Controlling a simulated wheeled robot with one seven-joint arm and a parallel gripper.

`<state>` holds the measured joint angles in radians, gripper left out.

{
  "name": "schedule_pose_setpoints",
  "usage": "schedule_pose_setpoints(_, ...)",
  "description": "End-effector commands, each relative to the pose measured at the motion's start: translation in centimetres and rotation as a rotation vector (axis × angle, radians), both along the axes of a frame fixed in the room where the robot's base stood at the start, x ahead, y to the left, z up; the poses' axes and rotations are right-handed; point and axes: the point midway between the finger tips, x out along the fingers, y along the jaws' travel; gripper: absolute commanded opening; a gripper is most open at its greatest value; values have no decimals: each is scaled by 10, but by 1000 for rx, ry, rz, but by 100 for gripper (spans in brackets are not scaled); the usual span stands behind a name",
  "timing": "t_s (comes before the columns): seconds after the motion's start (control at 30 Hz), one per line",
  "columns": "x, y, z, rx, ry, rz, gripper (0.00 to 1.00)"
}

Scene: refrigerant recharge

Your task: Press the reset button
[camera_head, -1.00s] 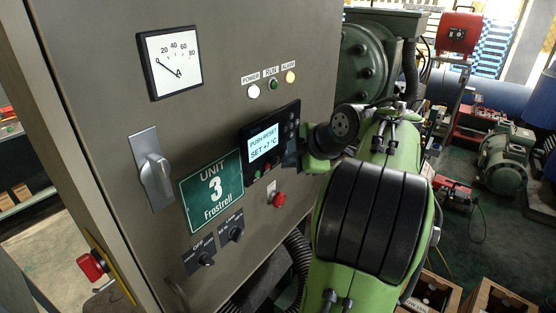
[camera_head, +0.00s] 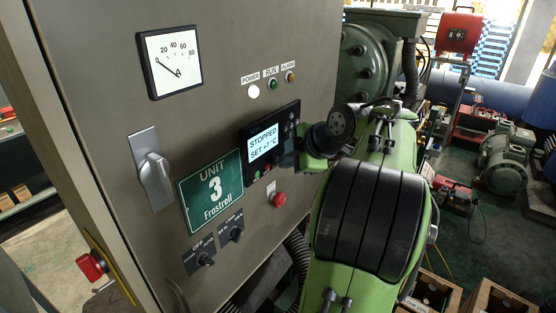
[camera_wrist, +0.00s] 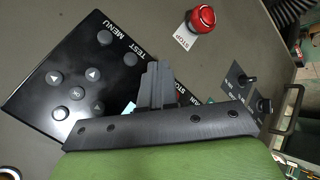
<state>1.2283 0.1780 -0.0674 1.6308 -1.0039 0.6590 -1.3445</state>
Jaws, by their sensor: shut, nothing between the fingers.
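The black control panel (camera_head: 271,141) on the grey cabinet has a lit display (camera_head: 263,142) reading "STOPPED SET +7°C". In the wrist view the panel (camera_wrist: 30,95) shows several round dark buttons (camera_wrist: 76,93), including arrow keys, and the labels "MENU" and "TEST". My gripper (camera_wrist: 157,68) is shut and empty, its fingertips at the panel beside the "TEST" label. I cannot tell whether they touch a button. No reset label is readable; the fingers hide part of the panel. In the head view my arm hides the fingertips.
A red stop button (camera_head: 278,199) sits below the panel; it also shows in the wrist view (camera_wrist: 202,19). Two rotary switches (camera_head: 204,259), a large handle (camera_head: 155,177) and a gauge (camera_head: 170,62) are on the cabinet. Lamps (camera_head: 272,84) sit above the display.

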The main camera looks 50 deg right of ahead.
Motion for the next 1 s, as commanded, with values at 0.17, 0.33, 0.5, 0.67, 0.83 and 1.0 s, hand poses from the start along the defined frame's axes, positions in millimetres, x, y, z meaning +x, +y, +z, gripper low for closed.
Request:
schedule_pose_setpoints(0.17, -10, -1, 0, -1, 0, -1, 0)
schedule_pose_setpoints(0.33, -14, -1, 0, -1, 0, 1, 0)
schedule_pose_setpoints(0.5, -14, -1, 0, 0, 0, 0, 0)
schedule_pose_setpoints(0.67, -27, -3, 0, 0, 1, -3, 0)
schedule_pose_setpoints(0.83, -44, -4, 0, 1, 0, -4, 0)
schedule_pose_setpoints(1.0, -59, -6, 0, 0, 0, -2, 0)
